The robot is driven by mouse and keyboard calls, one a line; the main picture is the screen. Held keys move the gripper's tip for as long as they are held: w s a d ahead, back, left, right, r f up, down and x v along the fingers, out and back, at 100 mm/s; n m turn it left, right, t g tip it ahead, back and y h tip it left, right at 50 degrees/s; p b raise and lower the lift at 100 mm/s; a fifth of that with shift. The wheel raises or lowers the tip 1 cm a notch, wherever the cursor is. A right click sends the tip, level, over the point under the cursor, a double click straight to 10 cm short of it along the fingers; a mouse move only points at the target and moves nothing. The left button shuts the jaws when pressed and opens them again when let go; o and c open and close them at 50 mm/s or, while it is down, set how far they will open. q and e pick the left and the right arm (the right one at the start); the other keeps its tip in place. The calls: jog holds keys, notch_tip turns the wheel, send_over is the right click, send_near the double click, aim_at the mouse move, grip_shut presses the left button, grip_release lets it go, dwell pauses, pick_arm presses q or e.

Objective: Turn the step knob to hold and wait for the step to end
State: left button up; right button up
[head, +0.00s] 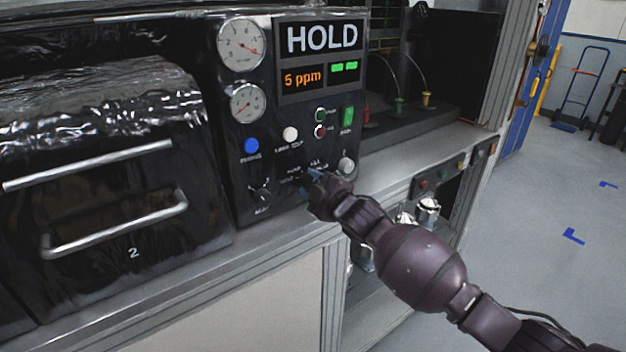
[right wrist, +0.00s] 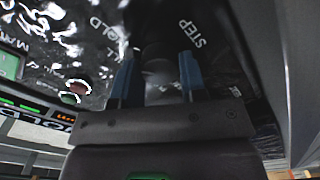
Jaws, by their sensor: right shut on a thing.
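My right gripper (head: 316,184) reaches the lower part of the black control panel (head: 300,150). In the right wrist view its blue fingertips (right wrist: 157,80) are shut on the step knob (right wrist: 158,62), a dark round knob. The printed words STEP and HOLD show beside the knob there. In the head view the gripper hides the knob. The panel's display (head: 321,38) reads HOLD. My left gripper is not in view.
Two gauges sit at upper left. A drawer handle (head: 118,225) sticks out at left. Open floor lies right.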

jog(key=shift+m+p, duration=0.35)
jog(key=shift+m, duration=0.85)
jog(key=o, duration=0.9)
jog(key=shift+s, duration=0.1)
